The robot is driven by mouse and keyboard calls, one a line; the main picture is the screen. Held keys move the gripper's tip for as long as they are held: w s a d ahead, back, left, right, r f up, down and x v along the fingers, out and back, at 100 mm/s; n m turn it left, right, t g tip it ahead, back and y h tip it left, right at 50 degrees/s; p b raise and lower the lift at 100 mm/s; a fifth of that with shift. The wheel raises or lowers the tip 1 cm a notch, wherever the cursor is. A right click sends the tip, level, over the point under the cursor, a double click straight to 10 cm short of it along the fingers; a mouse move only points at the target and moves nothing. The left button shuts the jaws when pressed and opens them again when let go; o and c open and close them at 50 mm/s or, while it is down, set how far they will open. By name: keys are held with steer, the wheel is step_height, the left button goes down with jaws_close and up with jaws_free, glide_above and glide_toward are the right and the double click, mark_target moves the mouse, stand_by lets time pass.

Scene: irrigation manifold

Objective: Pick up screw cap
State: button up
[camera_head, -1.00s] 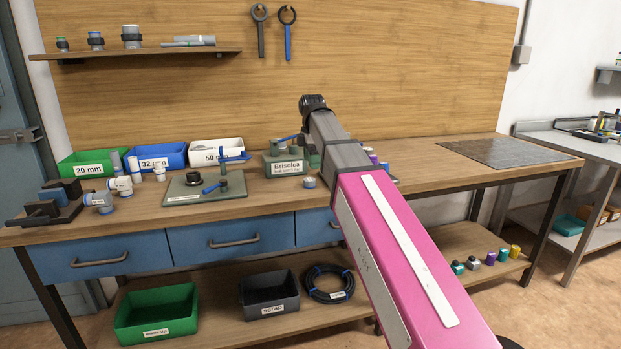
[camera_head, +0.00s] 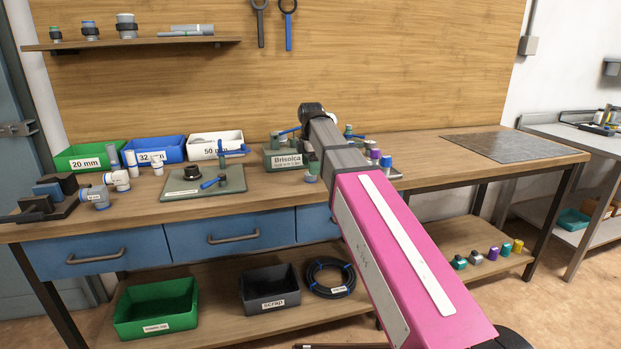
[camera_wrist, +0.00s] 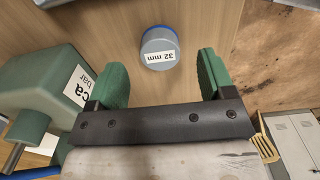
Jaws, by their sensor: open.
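The screw cap is a short grey cylinder with a blue rim and a "32 mm" label, and it shows in the wrist view (camera_wrist: 157,50). It lies on the wooden bench, just ahead of the gap between my fingertips. My gripper (camera_wrist: 163,68) is open, with one green finger to each side of the cap's line and nothing between them. In the head view the cap (camera_head: 310,179) is small and partly hidden by my gripper (camera_head: 312,162) near the bench's front edge.
The green Brisolca test unit (camera_head: 281,162) stands close on the left of my gripper. A green plate with fittings (camera_head: 230,184) lies further left. Several coloured caps (camera_head: 375,157) stand to the right behind my arm. The grey mat (camera_head: 510,146) is clear.

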steer(key=shift+a+f, duration=0.1)
steer(key=shift+f, duration=1.75)
steer(key=c, duration=1)
steer(key=shift+r, duration=0.1)
